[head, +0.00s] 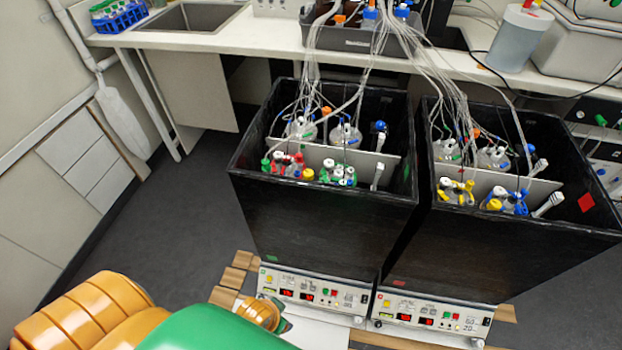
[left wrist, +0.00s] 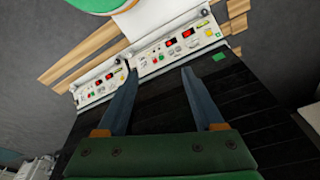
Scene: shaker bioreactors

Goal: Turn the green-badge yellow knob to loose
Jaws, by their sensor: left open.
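The yellow knob (head: 269,280) is at the left end of the front panel of the left shaker (head: 312,292). A green badge (head: 271,258) sits on the black box just above that panel. In the left wrist view, turned upside down, the green badge (left wrist: 219,57) is at the right and a small yellow spot, likely the knob (left wrist: 204,13), is beyond it on the panel. My left gripper (left wrist: 158,72) is open and empty, with its fingers over the black box wall, apart from the knob. The fingers cannot be made out in the head view. My right gripper does not show.
The right shaker (head: 432,318) has a similar panel with a red badge (head: 399,282). Both black boxes hold vessels with tubes and coloured caps. A bench (head: 260,40) runs behind. The grey floor (head: 170,220) left of the shakers is clear.

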